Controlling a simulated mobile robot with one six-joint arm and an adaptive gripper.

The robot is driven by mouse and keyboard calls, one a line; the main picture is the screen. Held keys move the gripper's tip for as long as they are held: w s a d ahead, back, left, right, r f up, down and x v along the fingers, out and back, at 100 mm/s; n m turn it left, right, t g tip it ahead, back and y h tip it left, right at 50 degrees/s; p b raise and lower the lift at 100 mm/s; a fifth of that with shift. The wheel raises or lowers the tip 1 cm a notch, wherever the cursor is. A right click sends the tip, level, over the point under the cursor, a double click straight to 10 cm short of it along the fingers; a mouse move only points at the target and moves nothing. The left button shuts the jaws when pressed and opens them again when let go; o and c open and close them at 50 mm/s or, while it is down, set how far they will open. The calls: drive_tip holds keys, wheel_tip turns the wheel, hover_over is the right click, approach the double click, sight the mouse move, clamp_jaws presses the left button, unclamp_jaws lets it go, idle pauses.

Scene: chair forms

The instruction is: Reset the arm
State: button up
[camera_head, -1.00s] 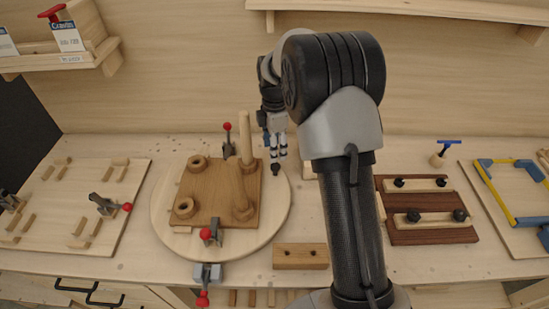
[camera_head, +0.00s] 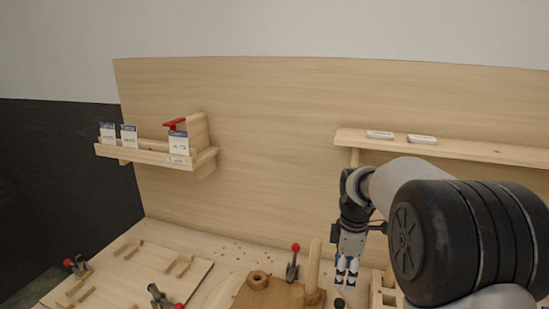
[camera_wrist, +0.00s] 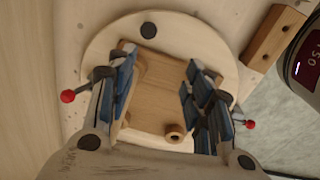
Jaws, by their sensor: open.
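My gripper (camera_head: 345,282) points downward in the head view, low and right of centre, beside the upright wooden peg (camera_head: 313,265). In the wrist view my gripper (camera_wrist: 163,85) has its blue-and-dark fingers spread wide apart with nothing held between them. Below them lies the brown wooden board (camera_wrist: 150,105) on the round pale disc (camera_wrist: 100,42). In the head view only the upper part of the board (camera_head: 270,297) shows. The rest is cut off by the bottom edge.
Red-knobbed clamps stand around the disc, one behind the board (camera_head: 293,262). A small shelf with cards (camera_head: 145,155) hangs at left on the wooden back panel (camera_head: 260,150). A long shelf (camera_head: 470,149) is close behind my arm. A pale fixture board (camera_head: 130,270) lies at left.

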drive_tip(key=s+a+r+m+t, duration=0.25)
drive_tip(key=s+r+m, duration=0.25)
drive_tip(key=s+r, duration=0.45)
drive_tip(key=s+a+m+t, duration=0.1)
drive_tip(key=s+a+m, duration=0.2)
drive_tip(key=s+m, duration=0.7)
drive_tip(key=s, duration=1)
drive_tip(key=shift+s+f, duration=0.4)
drive_tip(key=shift+t, duration=0.25)
